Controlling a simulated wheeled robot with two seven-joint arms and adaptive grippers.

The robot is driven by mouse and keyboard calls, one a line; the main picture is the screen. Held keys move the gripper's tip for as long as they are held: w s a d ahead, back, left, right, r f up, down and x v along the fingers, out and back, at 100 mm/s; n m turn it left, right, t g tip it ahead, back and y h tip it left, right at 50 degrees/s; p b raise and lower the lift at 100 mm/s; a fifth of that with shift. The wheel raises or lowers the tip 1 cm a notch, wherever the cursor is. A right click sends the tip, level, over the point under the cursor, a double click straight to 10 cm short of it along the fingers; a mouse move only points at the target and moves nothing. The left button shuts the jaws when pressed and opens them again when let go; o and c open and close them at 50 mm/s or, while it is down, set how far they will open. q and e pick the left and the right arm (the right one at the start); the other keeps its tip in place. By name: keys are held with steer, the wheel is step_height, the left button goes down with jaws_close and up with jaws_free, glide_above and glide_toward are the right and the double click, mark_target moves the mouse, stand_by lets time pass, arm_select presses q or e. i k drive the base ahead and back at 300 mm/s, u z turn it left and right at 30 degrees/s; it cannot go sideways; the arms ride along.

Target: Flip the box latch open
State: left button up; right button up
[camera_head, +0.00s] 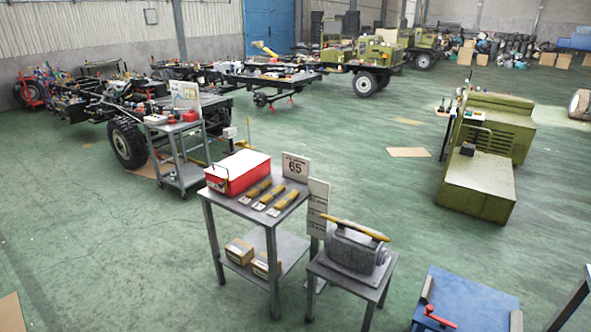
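The lid looks shut. Neither of my grippers is in view.
A blue bench (470,297) is at bottom right. Green floor is free left.

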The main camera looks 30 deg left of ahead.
mark_target(220, 186)
steer(key=u, duration=1.4)
